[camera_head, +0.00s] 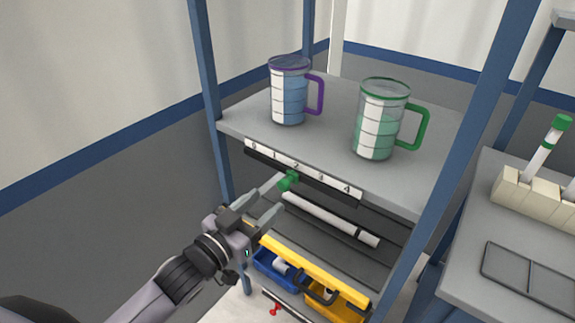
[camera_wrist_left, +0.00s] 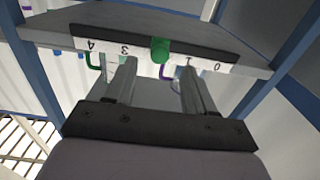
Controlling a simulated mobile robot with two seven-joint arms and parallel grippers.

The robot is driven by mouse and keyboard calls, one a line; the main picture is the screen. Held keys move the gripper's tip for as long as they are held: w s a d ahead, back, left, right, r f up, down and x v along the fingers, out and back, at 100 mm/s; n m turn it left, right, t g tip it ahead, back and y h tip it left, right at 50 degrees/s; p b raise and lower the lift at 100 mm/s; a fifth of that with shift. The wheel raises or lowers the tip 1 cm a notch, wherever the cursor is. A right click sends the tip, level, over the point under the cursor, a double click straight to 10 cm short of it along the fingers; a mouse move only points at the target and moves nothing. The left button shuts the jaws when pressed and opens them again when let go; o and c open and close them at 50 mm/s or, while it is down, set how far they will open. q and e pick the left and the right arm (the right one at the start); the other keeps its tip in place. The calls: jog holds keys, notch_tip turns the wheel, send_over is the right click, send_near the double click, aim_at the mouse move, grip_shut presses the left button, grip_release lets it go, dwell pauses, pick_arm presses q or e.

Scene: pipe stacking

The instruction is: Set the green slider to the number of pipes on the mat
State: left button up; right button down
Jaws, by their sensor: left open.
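The green slider (camera_head: 288,181) sits on the dark rail under the number strip (camera_head: 327,181) on the shelf's front edge, close to the 2. In the left wrist view the slider (camera_wrist_left: 160,50) covers the spot between 3 and 1. My left gripper (camera_head: 279,194) is open, its fingertips on either side of the slider with gaps. It shows upside down in the wrist view (camera_wrist_left: 157,68). On the dark mat (camera_head: 372,207) below lies a white pipe (camera_head: 325,215) with a dark band near its right end; I cannot tell whether that is a joint. The gripper may hide part of the mat.
A purple-handled jug (camera_head: 289,92) and a green-handled jug (camera_head: 380,120) stand on the upper shelf (camera_head: 330,150). Blue posts frame the shelf. A table with a pipe rack (camera_head: 530,195) stands right.

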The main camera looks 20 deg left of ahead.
aim_at(280, 188)
pick_arm(q)
jog(key=shift+x, duration=3.65)
grip_shut()
jog(key=shift+w, duration=0.1)
